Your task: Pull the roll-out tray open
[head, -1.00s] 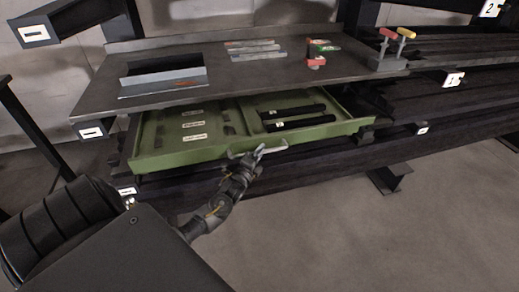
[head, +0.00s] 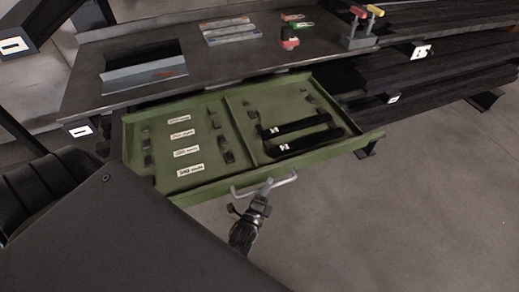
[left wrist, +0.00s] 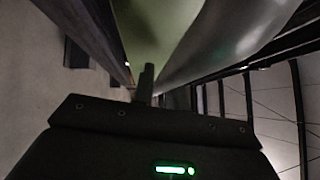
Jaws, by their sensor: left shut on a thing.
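The green roll-out tray (head: 205,187) stands well out from under the dark workbench in the head view. A light metal handle (head: 290,180) is on its front edge. My left gripper (head: 266,187) is at the handle, shut on it near the middle. In the left wrist view the left gripper (left wrist: 147,82) shows close against the pale handle (left wrist: 225,45), with the green tray front (left wrist: 150,30) behind. Inside the tray are labelled slots on the left and black bars (head: 292,140) on the right. My right gripper is not in view.
The workbench top (head: 240,65) above carries a recessed box (head: 145,72), several flat bars (head: 230,30), a red block (head: 289,38) and red and yellow clamps (head: 360,25). Dark stacked beams (head: 430,90) lie at right. The floor (head: 420,220) in front is clear.

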